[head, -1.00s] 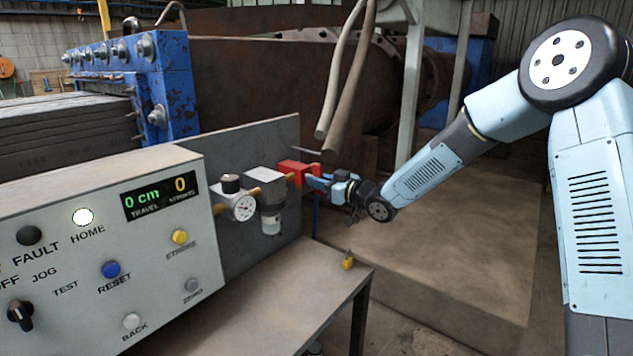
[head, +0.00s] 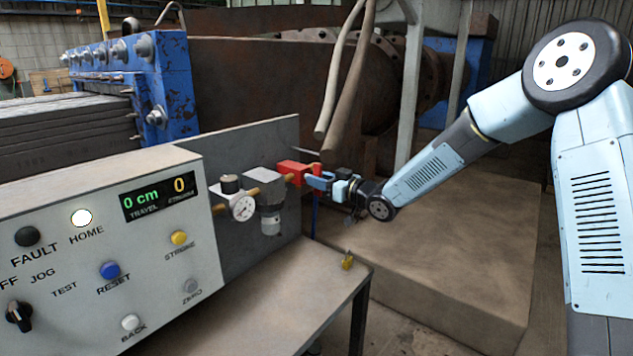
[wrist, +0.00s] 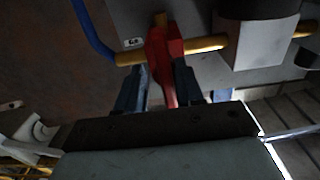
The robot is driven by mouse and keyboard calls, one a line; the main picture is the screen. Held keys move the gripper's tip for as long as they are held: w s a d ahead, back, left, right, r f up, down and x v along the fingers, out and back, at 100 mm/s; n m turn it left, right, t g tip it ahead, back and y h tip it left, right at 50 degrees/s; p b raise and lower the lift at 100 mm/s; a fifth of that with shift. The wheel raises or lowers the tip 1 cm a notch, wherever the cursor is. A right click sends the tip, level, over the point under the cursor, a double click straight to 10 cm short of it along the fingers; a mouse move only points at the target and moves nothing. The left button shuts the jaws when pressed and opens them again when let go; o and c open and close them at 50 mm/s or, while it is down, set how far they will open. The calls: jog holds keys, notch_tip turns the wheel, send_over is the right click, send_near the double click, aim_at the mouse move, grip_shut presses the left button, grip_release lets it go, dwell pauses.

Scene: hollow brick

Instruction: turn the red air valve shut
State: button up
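The red air valve (head: 290,170) sits on the brass pipe at the right end of the air line, by the grey backing plate. It also shows in the wrist view (wrist: 164,45), where its red handle runs toward my gripper. My gripper (head: 317,180) is level with the valve, just to its right in the head view. In the wrist view my gripper (wrist: 158,88) has one blue finger on each side of the handle. A gap shows on the left of the handle; the right finger is very close, and I cannot tell if it touches. The fingertips' far ends are partly hidden.
A round gauge (head: 242,207) and a filter bowl (head: 270,218) hang left of the valve. The control box (head: 150,270) stands at the front left. A small brass padlock (head: 347,262) rests at the bench edge. A blue hose (wrist: 92,30) runs beside the valve.

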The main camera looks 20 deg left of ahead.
jog(key=shift+s, duration=0.1)
jog(key=shift+s+d+f, duration=0.1)
jog(key=v, duration=1.3)
jog(key=shift+d, duration=0.25)
